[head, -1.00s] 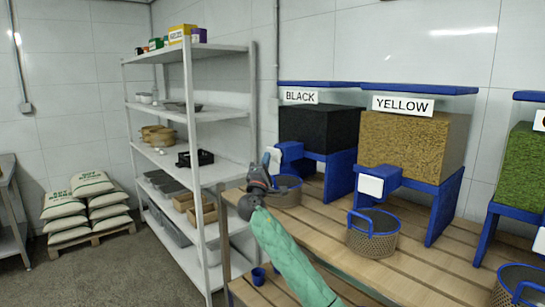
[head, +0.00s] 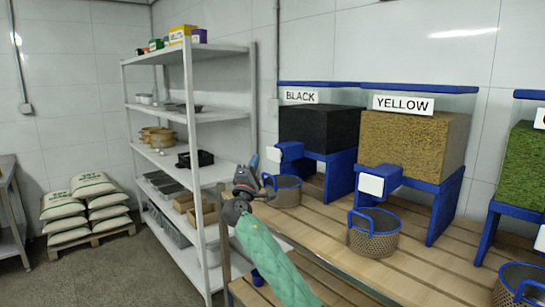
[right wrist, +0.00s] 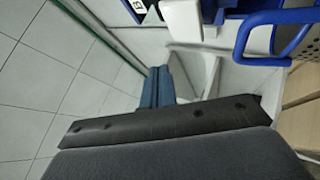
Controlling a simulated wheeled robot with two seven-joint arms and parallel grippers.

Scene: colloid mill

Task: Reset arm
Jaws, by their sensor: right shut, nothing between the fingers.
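My right gripper (head: 250,170) shows in the head view at the end of my green-sleeved arm, which comes up from the bottom middle. It is shut and empty, just left of the basket below the black dispenser (head: 318,128). In the right wrist view its fingertips (right wrist: 157,86) are together with nothing between them. A metal basket (head: 284,192) with a blue handle stands below the black dispenser, close to the gripper; whether they touch is unclear. My left gripper is out of view.
The yellow dispenser (head: 412,145) and its basket (head: 374,236) stand on the slatted wooden table (head: 330,236). A green-filled dispenser (head: 522,165) is at the right edge. A grey shelf (head: 222,114) stands left of the table. Stacked sacks (head: 88,207) lie far left, with open floor before them.

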